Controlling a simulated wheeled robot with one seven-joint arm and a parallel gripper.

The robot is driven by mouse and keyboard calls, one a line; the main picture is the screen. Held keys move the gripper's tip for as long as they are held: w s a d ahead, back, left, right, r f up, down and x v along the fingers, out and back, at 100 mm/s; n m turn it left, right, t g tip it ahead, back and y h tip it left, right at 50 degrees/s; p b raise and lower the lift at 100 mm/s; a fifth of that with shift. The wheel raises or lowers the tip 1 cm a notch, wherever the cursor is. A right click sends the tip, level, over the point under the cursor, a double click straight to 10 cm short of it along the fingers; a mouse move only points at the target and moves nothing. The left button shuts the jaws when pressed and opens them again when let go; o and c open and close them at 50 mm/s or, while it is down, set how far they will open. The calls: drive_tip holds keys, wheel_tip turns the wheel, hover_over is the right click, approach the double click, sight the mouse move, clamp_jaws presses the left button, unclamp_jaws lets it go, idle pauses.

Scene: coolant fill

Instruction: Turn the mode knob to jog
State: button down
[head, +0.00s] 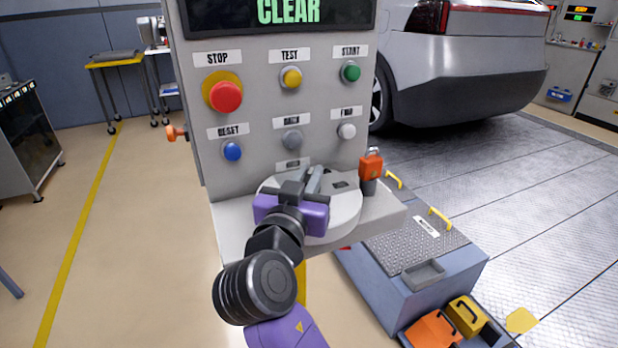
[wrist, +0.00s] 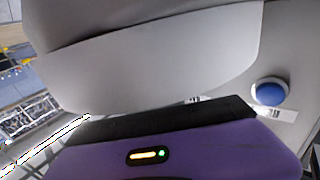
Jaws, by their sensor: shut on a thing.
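The grey control console (head: 250,180) stands ahead, with a round pale dial plate (head: 345,208) on its lower ledge. My purple and black gripper (head: 299,184) is over this dial in the head view, shut on the mode knob (head: 314,179), a grey bar partly hidden by the fingers. Small labels sit around the dial, but I cannot read them or tell which mode the knob points to. In the wrist view, my gripper's dark edge (wrist: 170,128) lies below a large pale curved surface (wrist: 150,62); the knob is not visible there.
Above the dial are a red stop button (head: 225,96), a blue reset button (head: 232,151) and several other buttons. An orange padlock-like piece (head: 370,165) stands close to the dial's right. A blue-grey cabinet (head: 430,270) and a car (head: 465,65) are to the right. Floor at left is open.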

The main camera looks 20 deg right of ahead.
drive_tip(key=c, duration=1.4)
unclamp_jaws()
drive_tip(key=shift+c, duration=0.2)
drive_tip(key=v, duration=0.7)
drive_tip(key=shift+s+a, duration=0.25)
drive_tip(key=shift+s, duration=0.1)
